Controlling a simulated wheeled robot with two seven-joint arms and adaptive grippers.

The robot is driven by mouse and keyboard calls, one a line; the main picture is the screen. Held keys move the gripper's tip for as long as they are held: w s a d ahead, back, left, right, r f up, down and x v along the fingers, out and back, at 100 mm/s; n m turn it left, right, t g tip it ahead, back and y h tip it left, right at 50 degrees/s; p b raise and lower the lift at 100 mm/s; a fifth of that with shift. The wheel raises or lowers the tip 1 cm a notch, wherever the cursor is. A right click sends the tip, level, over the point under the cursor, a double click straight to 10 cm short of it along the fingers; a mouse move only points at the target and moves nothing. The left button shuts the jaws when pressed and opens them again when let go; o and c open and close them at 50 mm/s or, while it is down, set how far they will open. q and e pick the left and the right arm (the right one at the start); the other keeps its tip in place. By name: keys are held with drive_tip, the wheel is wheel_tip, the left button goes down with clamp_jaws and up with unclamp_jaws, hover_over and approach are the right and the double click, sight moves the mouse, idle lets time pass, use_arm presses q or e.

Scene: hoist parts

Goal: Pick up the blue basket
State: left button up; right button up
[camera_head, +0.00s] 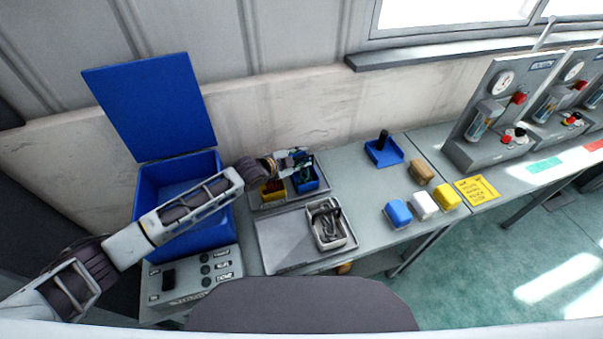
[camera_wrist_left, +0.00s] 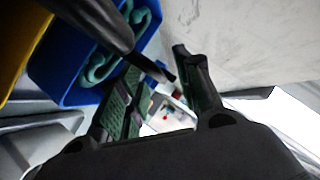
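The blue basket (camera_head: 306,180) stands beside a yellow basket (camera_head: 271,190) on a grey tray (camera_head: 318,162) at the table's back. In the left wrist view the blue basket (camera_wrist_left: 62,62) holds teal curved parts and lies left of the fingers. My left gripper (camera_head: 297,160) is at the blue basket's upper edge and partly covers it. In the wrist view its fingers (camera_wrist_left: 165,95) stand apart with a gap between them. A dark bar crosses in front of the basket there; I cannot tell whether the gripper touches it. My right gripper is not in view.
A large blue bin (camera_head: 145,190) with a raised lid stands left, under my left arm. A button box (camera_head: 195,276) is in front of it. A grey bin (camera_head: 347,238) with dark parts sits nearer. Blue, white and yellow blocks (camera_head: 447,197) lie right; the table between is clear.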

use_arm(q)
drive_tip(key=shift+c, duration=0.3)
clamp_jaws()
drive_tip(key=shift+r, duration=0.1)
drive_tip(key=shift+r, duration=0.15)
wheel_tip(320, 180, up, 10)
drive_tip(key=shift+b, duration=0.45)
idle(0.4)
idle(0.3)
